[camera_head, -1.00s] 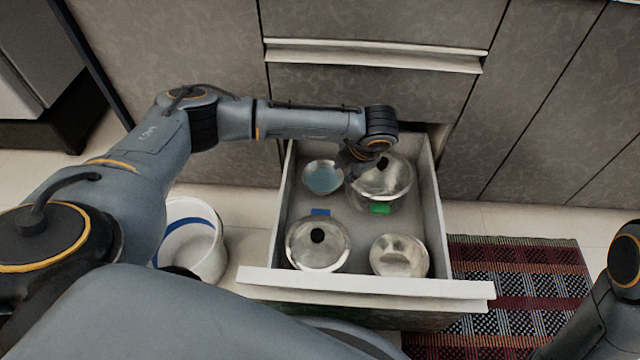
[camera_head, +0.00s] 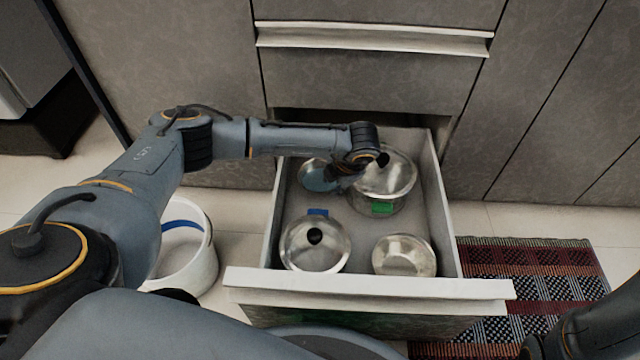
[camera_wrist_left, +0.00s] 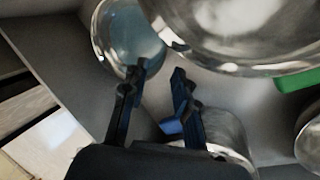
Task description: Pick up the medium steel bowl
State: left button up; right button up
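Two steel bowls are in the open drawer; which one is the medium one I cannot tell for sure. One steel bowl (camera_head: 314,176), bluish inside, is at the back left, partly hidden by my left gripper. The other steel bowl (camera_head: 404,256) is at the front right. My left gripper (camera_head: 335,178) is over the back-left bowl's right side, pointing down. In the left wrist view its two fingers (camera_wrist_left: 158,70) are apart and empty. The left finger overlaps the rim of that bowl (camera_wrist_left: 128,38); contact is unclear. My right gripper is out of view.
A large lidded steel pot (camera_head: 386,180) with a green handle stands close right of the back-left bowl. A lidded pot (camera_head: 314,246) with a blue handle is at the front left. The drawer's front wall (camera_head: 370,284) is nearest me. A white bucket (camera_head: 190,255) stands left of the drawer.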

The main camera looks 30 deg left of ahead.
pick_arm(q)
jog(key=b+x, duration=0.4)
jog(key=x, duration=0.1)
jog(key=shift+d, duration=0.1)
jog(key=shift+r, duration=0.15)
jog(key=shift+c, duration=0.5)
grip_shut()
